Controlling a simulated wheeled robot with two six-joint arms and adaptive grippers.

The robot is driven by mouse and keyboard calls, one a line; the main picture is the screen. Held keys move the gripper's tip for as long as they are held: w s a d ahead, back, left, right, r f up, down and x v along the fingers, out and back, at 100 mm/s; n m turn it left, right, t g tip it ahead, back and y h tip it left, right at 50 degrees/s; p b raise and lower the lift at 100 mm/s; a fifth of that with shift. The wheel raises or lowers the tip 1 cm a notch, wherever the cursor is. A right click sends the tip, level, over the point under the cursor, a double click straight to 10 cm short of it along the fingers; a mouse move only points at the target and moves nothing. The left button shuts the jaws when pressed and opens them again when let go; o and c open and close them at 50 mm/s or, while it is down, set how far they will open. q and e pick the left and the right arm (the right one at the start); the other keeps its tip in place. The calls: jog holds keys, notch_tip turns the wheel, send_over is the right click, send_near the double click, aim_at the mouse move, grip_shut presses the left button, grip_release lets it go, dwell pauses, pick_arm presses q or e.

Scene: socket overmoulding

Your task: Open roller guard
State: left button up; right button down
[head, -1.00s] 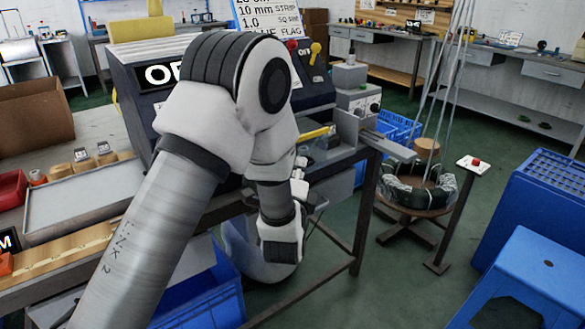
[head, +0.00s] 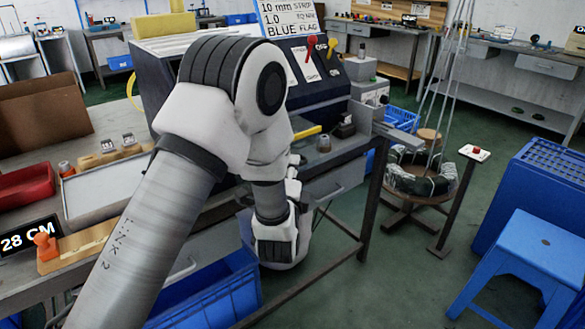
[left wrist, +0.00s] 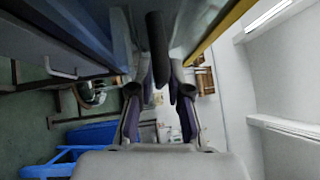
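The dark machine (head: 162,72) stands on the bench behind my left arm, and its front is largely covered by that arm. A yellow bar (head: 306,132) shows low at its right side; I cannot tell whether it belongs to the roller guard. In the left wrist view, my left gripper (left wrist: 159,98) has its two fingers apart. A dark round bar (left wrist: 157,48) reaches down between the fingers, with no clear contact. A yellow edge (left wrist: 222,28) runs to its right. My right gripper is not in view.
A grey tray (head: 85,205), a red bin (head: 25,185) and a 28 CM sign (head: 30,238) are on the bench at left. A wire coil (head: 420,180) rests on a stand at right, near a red-button post (head: 474,152). A blue stool (head: 520,260) stands on the floor.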

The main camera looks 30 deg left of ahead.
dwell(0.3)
pick_arm(q)
jog(key=v, duration=1.2)
